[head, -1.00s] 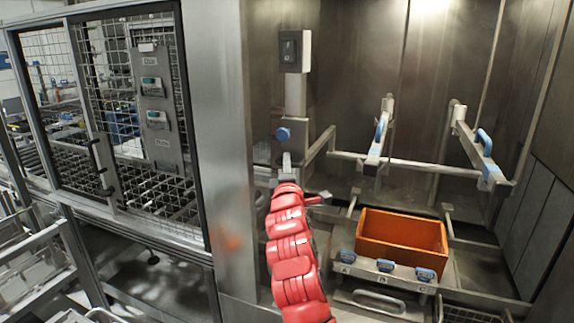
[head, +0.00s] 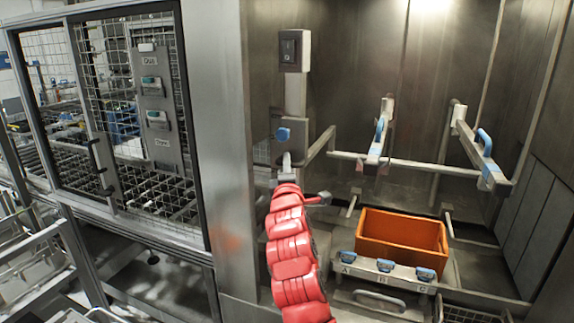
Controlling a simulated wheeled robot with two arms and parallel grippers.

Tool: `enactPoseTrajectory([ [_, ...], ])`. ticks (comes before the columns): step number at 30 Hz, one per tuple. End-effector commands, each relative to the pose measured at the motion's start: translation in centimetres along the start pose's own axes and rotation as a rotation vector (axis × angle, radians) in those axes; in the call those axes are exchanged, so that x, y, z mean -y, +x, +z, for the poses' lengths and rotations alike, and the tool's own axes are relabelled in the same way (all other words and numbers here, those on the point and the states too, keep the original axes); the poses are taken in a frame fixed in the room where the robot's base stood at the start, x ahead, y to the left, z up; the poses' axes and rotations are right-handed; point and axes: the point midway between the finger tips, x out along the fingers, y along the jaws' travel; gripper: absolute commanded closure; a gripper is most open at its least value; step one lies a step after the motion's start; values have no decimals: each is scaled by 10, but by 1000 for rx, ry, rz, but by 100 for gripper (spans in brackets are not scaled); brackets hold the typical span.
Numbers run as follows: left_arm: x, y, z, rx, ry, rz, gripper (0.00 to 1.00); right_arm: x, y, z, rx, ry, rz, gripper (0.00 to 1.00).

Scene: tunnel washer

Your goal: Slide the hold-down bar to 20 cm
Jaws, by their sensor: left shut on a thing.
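The hold-down bar (head: 420,167) is a grey horizontal rail across the washer bay above the orange crate (head: 375,233). Two slanted arms with blue handles, a left one (head: 378,135) and a right one (head: 485,142), sit on it. A blue knob (head: 283,134) is on the grey upright at the left of the bay. My left gripper (head: 286,157), on the red arm, is at this knob, its fingers reaching up to it. It is shut on the knob, though the contact itself is small in view. My right gripper is out of view.
A switch box (head: 295,50) tops the upright. A front rail with several blue clips (head: 387,266) marked A, B, C runs before the crate. A steel post (head: 222,150) and a mesh door (head: 115,110) stand at the left.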

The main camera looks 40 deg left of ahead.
Motion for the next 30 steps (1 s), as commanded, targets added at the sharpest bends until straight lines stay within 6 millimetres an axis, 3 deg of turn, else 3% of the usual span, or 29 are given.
enactPoseTrajectory([
  [18,131,-22,-9,-1,3,-11,100,3,-60,10,0,0,0,0],
  [24,149,-25,-10,-1,1,-7,100,3,-69,12,0,0,0,0],
  [30,152,-26,-10,0,2,-5,100,4,-70,12,0,0,0,0],
])
